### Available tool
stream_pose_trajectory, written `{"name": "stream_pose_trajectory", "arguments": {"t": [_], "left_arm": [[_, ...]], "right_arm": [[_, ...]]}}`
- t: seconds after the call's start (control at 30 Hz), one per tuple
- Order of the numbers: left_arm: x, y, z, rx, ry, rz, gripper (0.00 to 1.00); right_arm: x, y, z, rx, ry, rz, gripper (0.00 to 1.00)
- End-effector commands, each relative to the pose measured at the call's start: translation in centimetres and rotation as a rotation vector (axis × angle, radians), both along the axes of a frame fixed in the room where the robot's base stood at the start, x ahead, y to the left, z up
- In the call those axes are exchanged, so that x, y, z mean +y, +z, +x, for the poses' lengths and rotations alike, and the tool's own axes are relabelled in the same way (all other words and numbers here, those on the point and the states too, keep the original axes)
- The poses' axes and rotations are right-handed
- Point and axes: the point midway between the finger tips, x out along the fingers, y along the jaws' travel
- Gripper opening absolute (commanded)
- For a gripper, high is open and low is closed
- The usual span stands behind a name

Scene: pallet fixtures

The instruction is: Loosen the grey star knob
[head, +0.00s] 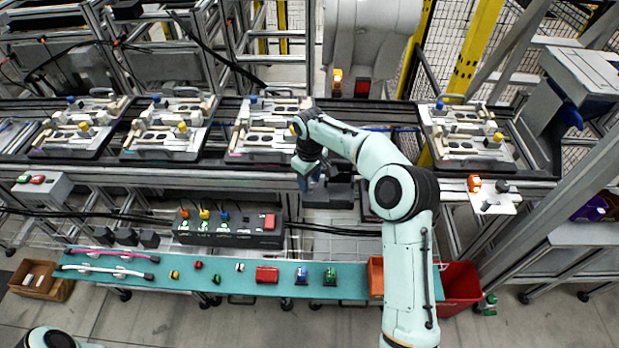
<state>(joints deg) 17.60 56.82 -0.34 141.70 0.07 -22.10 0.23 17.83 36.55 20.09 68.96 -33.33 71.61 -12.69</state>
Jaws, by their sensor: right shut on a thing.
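My right arm reaches in from the bottom right, and its gripper (313,187) points down in front of the conveyor's near rail, over a dark grey block (340,196). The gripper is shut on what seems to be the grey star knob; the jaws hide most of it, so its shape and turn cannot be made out. Only a pale piece of my left arm shows at the bottom left corner; its gripper is out of view.
Pallet fixtures (165,142) with blue and yellow knobs line the conveyor. A black control box (228,236) stands left of my right gripper. A teal bench (215,285) with small parts runs in front. A red bin (460,290) and a post stand at right.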

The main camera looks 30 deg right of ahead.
Motion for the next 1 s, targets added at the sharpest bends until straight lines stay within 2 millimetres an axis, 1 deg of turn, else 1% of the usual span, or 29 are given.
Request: {"name": "stream_pose_trajectory", "arguments": {"t": [0.03,0.3,0.5,1.0], "left_arm": [[0.0,0.5,0.5,-0.006,0.000,0.000,0.43],[0.0,2.2,2.3,-0.027,0.000,0.000,0.43],[0.0,2.9,3.2,-0.037,0.000,0.000,0.43],[0.0,3.1,3.5,-0.039,-0.001,0.000,0.43]], "right_arm": [[0.0,0.2,0.0,0.003,0.031,-0.001,0.13],[0.0,0.3,0.1,0.004,0.261,-0.002,0.13],[0.0,0.1,0.0,0.003,0.452,-0.001,0.13],[0.0,-0.1,0.0,0.002,0.925,-0.002,0.13]]}}
